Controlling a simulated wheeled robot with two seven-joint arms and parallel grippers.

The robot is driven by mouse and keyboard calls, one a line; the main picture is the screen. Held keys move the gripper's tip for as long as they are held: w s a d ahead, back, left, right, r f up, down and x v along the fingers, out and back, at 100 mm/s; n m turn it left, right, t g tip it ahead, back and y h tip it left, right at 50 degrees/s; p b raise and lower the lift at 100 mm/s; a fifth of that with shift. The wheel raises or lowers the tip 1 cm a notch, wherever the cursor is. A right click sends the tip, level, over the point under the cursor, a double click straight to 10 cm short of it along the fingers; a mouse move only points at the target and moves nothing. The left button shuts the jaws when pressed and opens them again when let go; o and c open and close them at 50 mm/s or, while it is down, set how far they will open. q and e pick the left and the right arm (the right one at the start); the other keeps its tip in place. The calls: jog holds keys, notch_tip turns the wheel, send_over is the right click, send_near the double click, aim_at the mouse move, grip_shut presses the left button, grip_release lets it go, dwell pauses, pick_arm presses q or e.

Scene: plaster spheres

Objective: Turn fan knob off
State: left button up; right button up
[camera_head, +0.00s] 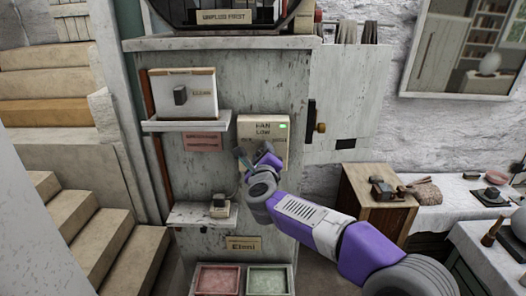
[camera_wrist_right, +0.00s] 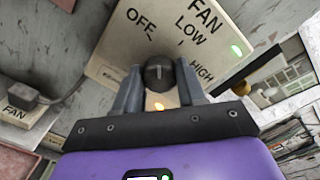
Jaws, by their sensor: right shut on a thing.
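The cream fan panel (camera_head: 263,125) is on the grey wooden cabinet front, with a lit green light at its upper right. In the right wrist view the panel (camera_wrist_right: 120,58) reads FAN, OFF, LOW and HIGH. The dark round fan knob (camera_wrist_right: 158,70) sits below these words. My right gripper (camera_wrist_right: 156,80) has a finger on each side of the knob and is shut on it. In the head view my right gripper (camera_head: 252,162) covers the panel's lower part and hides the knob. I cannot tell exactly which setting the knob points to. My left gripper is not in view.
A shelf with a switch board (camera_head: 181,95) is left of the panel. A lower shelf holds a small plug box (camera_head: 219,206). Red and green trays (camera_head: 217,280) stand below. A wooden box (camera_head: 378,203) and table are at right.

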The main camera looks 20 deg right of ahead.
jog(key=shift+n+p, duration=0.8)
jog(key=shift+n, duration=1.1)
jog(key=o, duration=1.1)
jog(key=shift+c, duration=0.2)
jog(key=b+v, duration=0.1)
jog(key=v, duration=0.6)
jog(key=shift+s+a, duration=0.15)
jog(key=shift+s, duration=0.1)
jog(key=shift+f, duration=0.1)
